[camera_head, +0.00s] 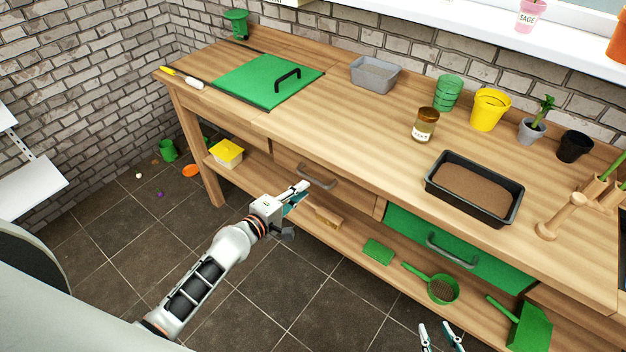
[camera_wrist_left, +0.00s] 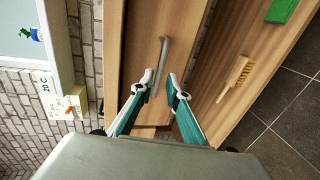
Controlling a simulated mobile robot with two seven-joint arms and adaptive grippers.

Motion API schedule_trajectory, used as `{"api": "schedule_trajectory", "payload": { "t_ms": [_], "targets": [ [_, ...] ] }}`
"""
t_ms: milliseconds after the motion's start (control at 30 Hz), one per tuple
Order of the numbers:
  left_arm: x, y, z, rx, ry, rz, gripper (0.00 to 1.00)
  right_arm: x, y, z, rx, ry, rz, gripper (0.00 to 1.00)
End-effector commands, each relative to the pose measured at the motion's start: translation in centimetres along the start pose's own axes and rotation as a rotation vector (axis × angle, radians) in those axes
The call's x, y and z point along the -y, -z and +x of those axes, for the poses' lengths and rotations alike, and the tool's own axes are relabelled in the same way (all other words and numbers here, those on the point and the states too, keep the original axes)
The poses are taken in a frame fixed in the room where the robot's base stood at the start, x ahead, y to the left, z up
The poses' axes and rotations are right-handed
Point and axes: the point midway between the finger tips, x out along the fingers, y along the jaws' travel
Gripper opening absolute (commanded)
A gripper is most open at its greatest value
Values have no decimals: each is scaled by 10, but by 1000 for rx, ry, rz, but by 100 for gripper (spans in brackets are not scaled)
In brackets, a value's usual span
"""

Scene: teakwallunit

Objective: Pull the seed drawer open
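A plain wooden drawer (camera_head: 300,165) with a curved grey bar handle (camera_head: 317,180) sits under the worktop, left of a green-fronted drawer (camera_head: 474,262) with a similar handle (camera_head: 452,252). Both look shut; I see no label telling which is the seed drawer. My left gripper (camera_head: 302,192) is just in front of the wooden drawer. In the left wrist view this gripper (camera_wrist_left: 160,80) is open, with the handle (camera_wrist_left: 163,58) ahead of and between its fingertips. Contact cannot be told. My right gripper (camera_head: 438,332) is open and empty at the bottom edge, below the green drawer.
The worktop (camera_head: 330,125) carries a seed tray (camera_head: 430,185), a jar (camera_head: 424,126), pots and a green lidded panel (camera_head: 255,82). The lower shelf holds a yellow box (camera_head: 227,153), a brush (camera_head: 328,218) and a green sieve (camera_head: 443,290). The floor in front is clear.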

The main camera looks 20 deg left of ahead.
Motion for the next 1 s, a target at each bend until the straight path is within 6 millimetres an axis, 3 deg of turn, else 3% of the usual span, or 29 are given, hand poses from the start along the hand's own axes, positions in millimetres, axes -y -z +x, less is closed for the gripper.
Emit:
{"api": "schedule_trajectory", "payload": {
  "t_ms": [300, 500, 867, 933, 1000],
  "targets": [
    [1, -2, 48, 1, -1, 2, 16, 3, -12, 6, 7, 2, 2, 30],
    [2, -1, 68, 1, 1, 5, 16, 4, -16, 8, 8, 3, 2, 30],
    [1, -2, 72, 1, 1, 5, 16, 3, -11, 8, -2, 1, 2, 30],
    [1, -1, 72, 1, 1, 5, 0, 3, -11, 8, -2, 1, 3, 30],
    [1, -1, 72, 1, 1, 5, 0, 3, -11, 8, -2, 1, 3, 30]
  ]
}}
